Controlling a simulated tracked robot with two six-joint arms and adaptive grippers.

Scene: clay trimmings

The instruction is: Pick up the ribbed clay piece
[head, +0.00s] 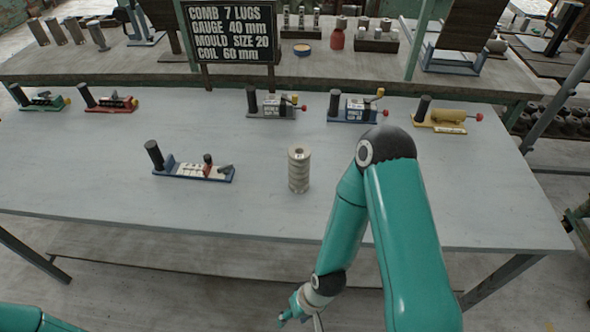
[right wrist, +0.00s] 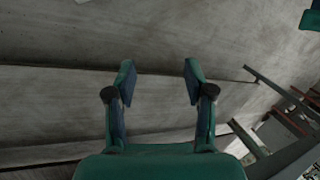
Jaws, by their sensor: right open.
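The ribbed clay piece (head: 298,169) is a pale beige, ribbed cylinder. It stands upright near the front middle of the grey table (head: 100,180) in the head view. My right gripper (head: 298,316) is low in front of the table's front edge, below the piece in the picture and well apart from it. In the right wrist view my right gripper (right wrist: 158,78) is open, with nothing between its fingers and grey floor beyond. The clay piece does not show there. Only a bit of my left arm shows at the lower left of the head view; its gripper is out of frame.
A blue-based tool (head: 193,170) lies left of the piece. Several similar tools, including a yellow one (head: 444,117), line the table's back. A black sign (head: 229,32) stands behind. The table is bare right of my arm. A back bench holds cylinders and a red bottle (head: 337,38).

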